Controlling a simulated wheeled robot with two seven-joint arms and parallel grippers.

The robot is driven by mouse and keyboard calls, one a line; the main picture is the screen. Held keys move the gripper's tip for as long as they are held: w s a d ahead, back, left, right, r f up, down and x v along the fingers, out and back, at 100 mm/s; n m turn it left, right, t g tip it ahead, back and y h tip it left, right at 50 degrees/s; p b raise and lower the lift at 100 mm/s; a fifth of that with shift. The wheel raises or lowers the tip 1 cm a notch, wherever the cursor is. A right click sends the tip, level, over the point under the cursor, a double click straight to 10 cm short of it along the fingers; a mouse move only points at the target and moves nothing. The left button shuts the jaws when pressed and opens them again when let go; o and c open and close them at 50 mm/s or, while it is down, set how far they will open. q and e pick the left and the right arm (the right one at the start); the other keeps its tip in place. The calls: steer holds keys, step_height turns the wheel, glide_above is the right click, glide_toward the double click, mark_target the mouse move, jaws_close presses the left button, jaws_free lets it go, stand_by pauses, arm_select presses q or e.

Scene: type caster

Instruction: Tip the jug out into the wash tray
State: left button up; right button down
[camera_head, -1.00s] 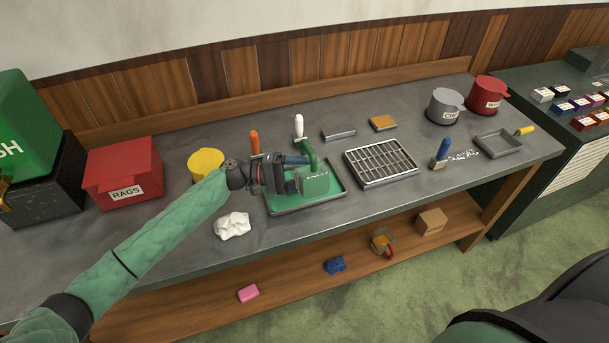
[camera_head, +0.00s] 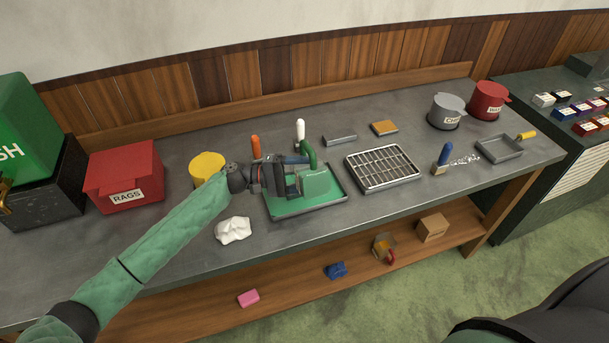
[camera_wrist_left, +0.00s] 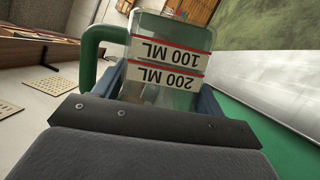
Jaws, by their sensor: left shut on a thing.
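My left gripper (camera_head: 290,178) is shut on the jug (camera_head: 315,184), a see-through vessel with a green handle. The jug is tipped over, its handle uppermost, and held above the wash tray (camera_head: 318,209), a shallow grey-rimmed tray with a green floor. In the left wrist view the jug (camera_wrist_left: 170,60) sits between the fingers, with red lines and upside-down "100 ML" and "200 ML" labels. Its handle (camera_wrist_left: 90,55) is at the left there. I cannot tell whether anything is left inside or flowing out. My right gripper is not in view.
A crumpled white cloth (camera_head: 233,230) lies in front of the tray. A grey rack (camera_head: 383,166) stands to its right. A yellow pot (camera_head: 207,167) and a red rags bin (camera_head: 125,176) stand left. Orange-handled (camera_head: 255,146) and white-handled (camera_head: 300,131) tools stand behind.

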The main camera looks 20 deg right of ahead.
mark_target(291, 167)
arm_select(q)
steer(key=shift+w+r+n, duration=0.1)
steer(key=shift+w+n, duration=0.15)
steer(key=shift+n, duration=0.25)
steer(key=shift+w+h, duration=0.15)
steer(key=shift+h, duration=0.15)
steer(key=shift+w+r+n, duration=0.1)
steer(key=shift+w+n, duration=0.05)
steer(key=shift+n, duration=0.35)
steer(key=shift+w+r+n+h+b, duration=0.15)
steer(key=shift+w+n+h+b, duration=0.2)
steer(key=shift+n, duration=0.25)
steer(key=shift+w, duration=0.15)
steer(key=shift+w+n+t, duration=0.15)
steer(key=shift+n+t, duration=0.15)
steer(key=shift+n, duration=0.3)
steer(key=shift+w+h, duration=0.15)
steer(key=shift+h, duration=0.1)
steer(key=shift+w+n, duration=0.2)
steer(key=shift+n, duration=0.4)
